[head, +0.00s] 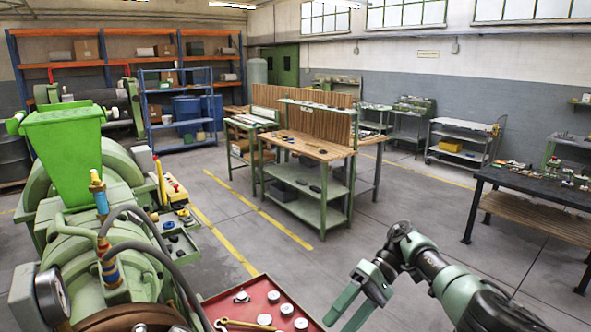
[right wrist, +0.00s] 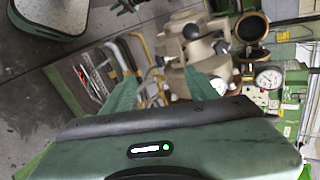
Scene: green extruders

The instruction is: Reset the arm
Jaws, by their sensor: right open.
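My right arm (head: 436,268) comes in from the lower right of the head view, bent at the wrist. Its green right gripper (head: 340,320) points down toward the lower middle, with the two fingers apart and nothing visible between them. In the right wrist view the fingers of the right gripper (right wrist: 160,74) are spread, with machine parts and hoses beyond them. My left arm and left gripper are in neither view.
A green extruder (head: 75,220) with a hopper (head: 62,150) and gauge fills the left. A red tray (head: 230,302) with round parts lies at the bottom middle. A wood-topped workbench (head: 305,147) stands mid-room, a dark table (head: 535,190) at right. Open floor lies between.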

